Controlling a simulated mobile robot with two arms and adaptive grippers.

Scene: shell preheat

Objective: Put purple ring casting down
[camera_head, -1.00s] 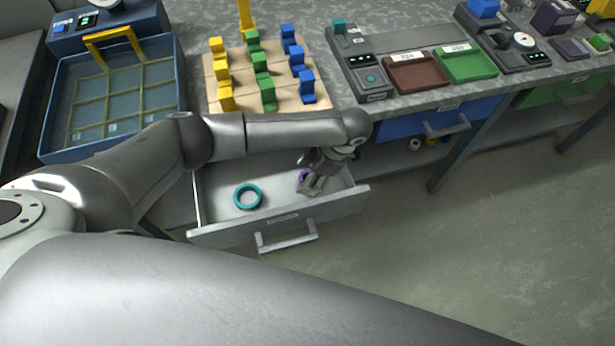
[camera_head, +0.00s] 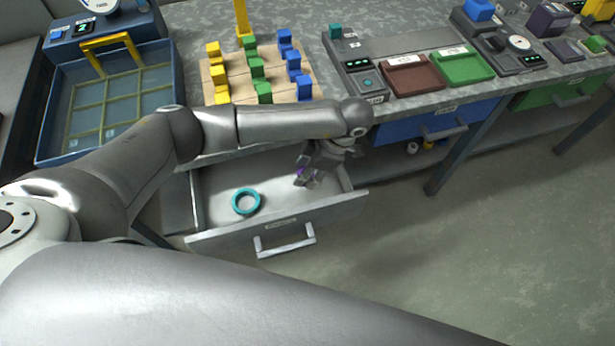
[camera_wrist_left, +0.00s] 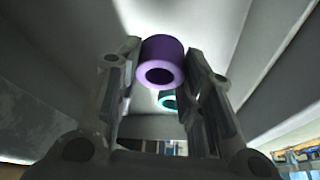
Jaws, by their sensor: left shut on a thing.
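The purple ring casting (camera_wrist_left: 163,62) sits between the fingertips of my left gripper (camera_wrist_left: 165,65) in the left wrist view. My left gripper (camera_head: 306,176) is shut on it at the right side of the open drawer (camera_head: 225,182) in the head view. Only a little of the purple ring (camera_head: 299,171) shows there, behind the fingers. Whether it touches the drawer floor I cannot tell. A teal ring (camera_head: 246,201) lies flat in the drawer to the left; it also shows behind the purple ring in the wrist view (camera_wrist_left: 168,101). My right gripper is not in view.
The drawer front (camera_head: 285,225) with its handle stands out below the bench. On the bench are a wooden board (camera_head: 225,67) with yellow, green and blue blocks, a blue bin (camera_head: 50,125), and a brown tray (camera_head: 411,76) beside a green tray (camera_head: 462,65).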

